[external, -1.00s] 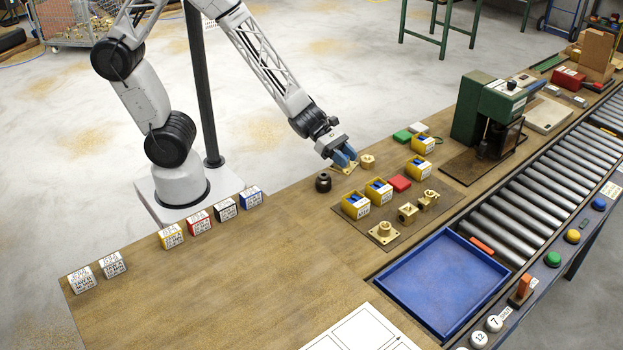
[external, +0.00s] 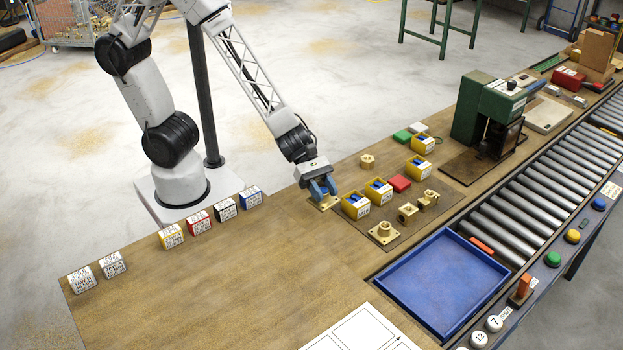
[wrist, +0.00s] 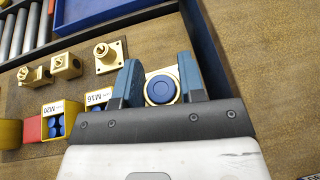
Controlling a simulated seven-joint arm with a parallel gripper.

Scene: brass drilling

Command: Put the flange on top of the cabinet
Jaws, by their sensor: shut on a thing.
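My gripper (external: 322,188) is shut on a brass flange with a square plate (external: 326,203), low over the wooden bench. In the wrist view, the flange (wrist: 149,74) sits between the two blue fingers (wrist: 158,85), with a round dark blue face at its middle. I cannot tell whether its plate touches the bench. A second brass flange (external: 383,232) lies on the dark mat to the right; it also shows in the wrist view (wrist: 108,55). I cannot make out a cabinet in these views.
Yellow bins (external: 355,205) stand close to the right of my gripper, with brass fittings (external: 407,213) beyond them. A blue tray (external: 440,283) is at the front right. A row of small labelled boxes (external: 198,222) lines the back left. The front left of the bench (external: 230,290) is clear.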

